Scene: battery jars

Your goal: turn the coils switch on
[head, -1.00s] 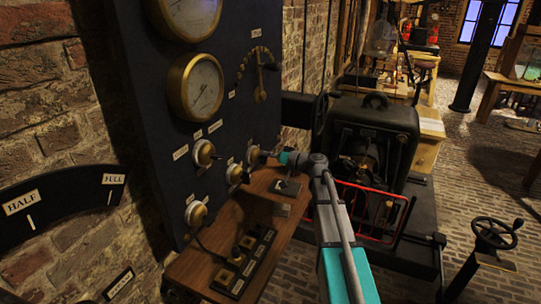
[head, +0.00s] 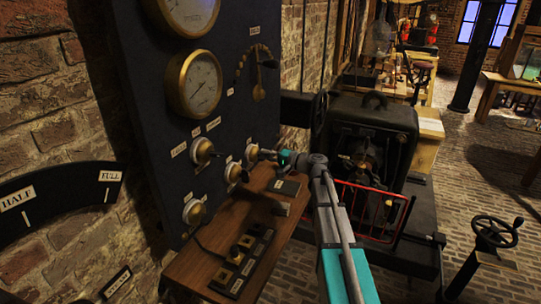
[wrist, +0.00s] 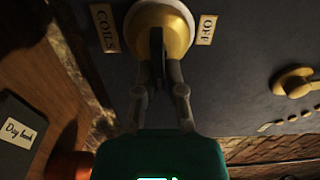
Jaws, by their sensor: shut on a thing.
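The coils switch (wrist: 178,32) is a round brass knob on a pale base with a dark lever across it. In the wrist view it sits between a plate reading COILS (wrist: 105,27) and a plate reading OFF (wrist: 206,29). My gripper (wrist: 161,72) is shut on the switch's lever, one finger on each side. In the head view the switch (head: 252,153) is the rightmost of several similar knobs on the dark panel, with my gripper (head: 263,155) at its front. The fingertips partly hide the lever, and I cannot read its exact angle.
Other brass knobs (head: 202,151) are close on the left of the panel, with gauges (head: 199,84) above. A wooden shelf (head: 222,219) below carries a switch block and a dark Day book (wrist: 20,128). A black machine (head: 372,140) stands right of the panel.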

